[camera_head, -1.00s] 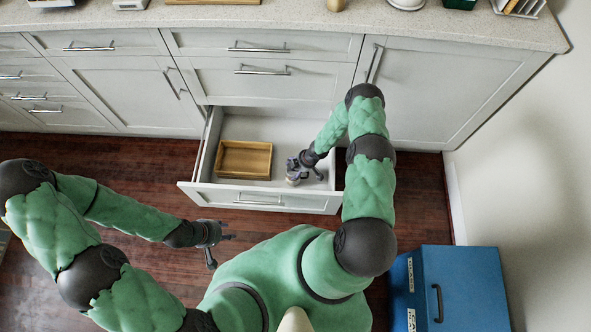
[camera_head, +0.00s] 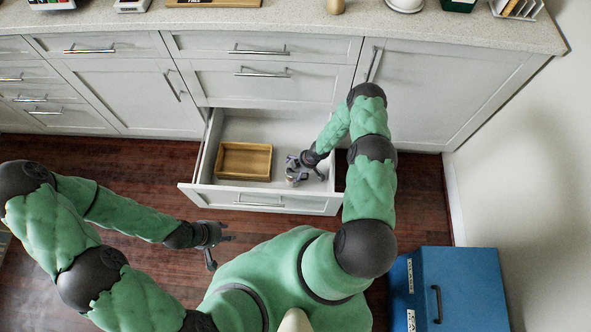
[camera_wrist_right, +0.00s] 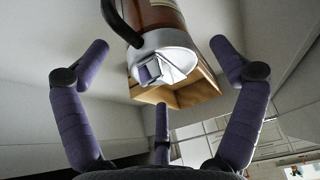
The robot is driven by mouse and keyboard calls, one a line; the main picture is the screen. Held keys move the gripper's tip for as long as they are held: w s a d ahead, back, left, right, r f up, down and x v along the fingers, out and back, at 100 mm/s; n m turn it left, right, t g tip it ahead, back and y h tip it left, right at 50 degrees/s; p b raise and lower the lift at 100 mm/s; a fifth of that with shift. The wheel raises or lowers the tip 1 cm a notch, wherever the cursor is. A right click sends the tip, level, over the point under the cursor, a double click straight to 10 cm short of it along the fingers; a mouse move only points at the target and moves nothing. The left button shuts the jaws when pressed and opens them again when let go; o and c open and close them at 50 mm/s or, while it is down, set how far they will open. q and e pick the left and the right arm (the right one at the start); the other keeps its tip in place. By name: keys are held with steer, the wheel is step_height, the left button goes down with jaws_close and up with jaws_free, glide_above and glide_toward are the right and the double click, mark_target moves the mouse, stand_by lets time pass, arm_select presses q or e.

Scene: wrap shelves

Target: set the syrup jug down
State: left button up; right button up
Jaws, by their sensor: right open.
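The syrup jug (camera_wrist_right: 158,18) has a brown body, a pale lid end and a black handle in the right wrist view. In the head view the syrup jug (camera_head: 292,178) is small and partly hidden by my right gripper (camera_head: 304,169), inside the open drawer. My right gripper is open, and in its wrist view (camera_wrist_right: 160,72) its fingers are spread on both sides of the jug with gaps between. Whether the jug's base touches the drawer floor is hard to see. My left gripper (camera_head: 224,250) is empty and open over the wooden floor, outside the drawer.
The open drawer (camera_head: 265,198) holds a wooden box (camera_head: 244,177) left of the jug. The counter (camera_head: 290,20) holds several items. A blue cabinet (camera_head: 465,290) stands at lower right. Bare floor (camera_head: 420,200) lies between.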

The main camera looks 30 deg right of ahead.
steer(key=p+v, duration=0.4)
steer(key=v, duration=0.7)
steer(key=s+a+r+m+y, duration=0.1)
steer(key=s+a+r+m, duration=0.2)
steer(key=a, duration=0.4)
steer(key=s+a+r+m, duration=0.1)
steer(key=a+r+m, duration=0.25)
steer(key=a, duration=0.25)
steer(key=s+a+r+m+g, duration=0.2)
steer(key=s+a+r+m, duration=0.5)
steer(key=s, duration=0.4)
steer(key=shift+r+h, duration=0.3)
steer(key=shift+r, duration=0.4)
